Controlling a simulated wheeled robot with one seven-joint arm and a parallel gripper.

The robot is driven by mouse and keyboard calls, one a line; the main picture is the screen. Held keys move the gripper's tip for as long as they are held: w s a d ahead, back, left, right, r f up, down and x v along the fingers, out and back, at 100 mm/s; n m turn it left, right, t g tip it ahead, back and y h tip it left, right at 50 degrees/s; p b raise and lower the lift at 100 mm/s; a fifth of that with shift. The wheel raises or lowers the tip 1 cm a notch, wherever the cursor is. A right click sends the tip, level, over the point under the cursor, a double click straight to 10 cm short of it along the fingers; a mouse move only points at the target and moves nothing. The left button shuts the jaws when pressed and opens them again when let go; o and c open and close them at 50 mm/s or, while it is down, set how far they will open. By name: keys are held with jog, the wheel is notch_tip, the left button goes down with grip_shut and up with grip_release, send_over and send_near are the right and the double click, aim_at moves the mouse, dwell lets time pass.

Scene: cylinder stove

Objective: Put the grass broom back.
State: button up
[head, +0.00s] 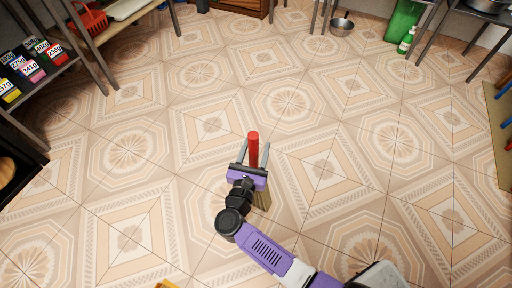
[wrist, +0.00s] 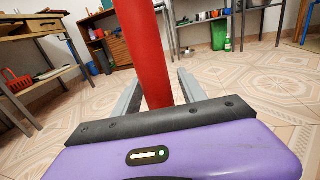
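The grass broom is upright, with its red handle (head: 253,148) rising between the two grey fingers of my gripper (head: 255,150). Its straw bristles (head: 263,196) show partly below, behind my purple gripper body. In the wrist view the red handle (wrist: 146,50) stands between the fingers (wrist: 158,88), close to the palm, with narrow gaps visible beside it. Nothing else is seen supporting the broom, so my gripper appears to hold it. The exact contact is hidden. I cannot tell whether the bristles touch the floor.
The tiled floor around my gripper is clear.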

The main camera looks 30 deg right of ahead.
jog(key=shift+r, duration=0.15)
jog(key=p+v, duration=0.3)
jog(key=v, duration=0.9)
